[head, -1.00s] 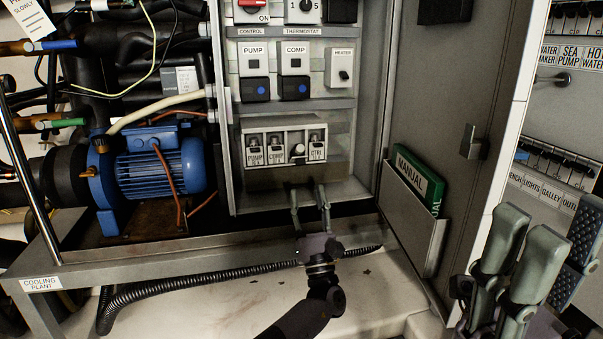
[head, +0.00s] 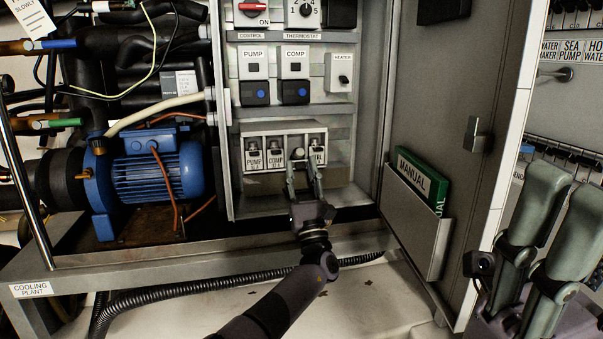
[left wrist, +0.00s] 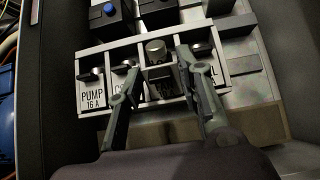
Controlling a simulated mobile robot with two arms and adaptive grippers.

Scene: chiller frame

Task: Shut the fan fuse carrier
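The fuse block (head: 268,128) is a pale housing with a row of carriers labelled pump, comp and ctrl. In the head view this carrier (head: 296,153) is partly hidden by my fingers. My left gripper (head: 301,170) is open in front of it. In the left wrist view my left gripper (left wrist: 159,62) has one finger on each side of the carrier; contact cannot be told. My right gripper (head: 558,190) is open and empty at right.
Pump and comp switches (head: 253,75) sit on the rail above. The cabinet door (head: 450,110) stands open at right with a green manual (head: 422,178) in its pocket. A blue motor (head: 155,170) stands at left.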

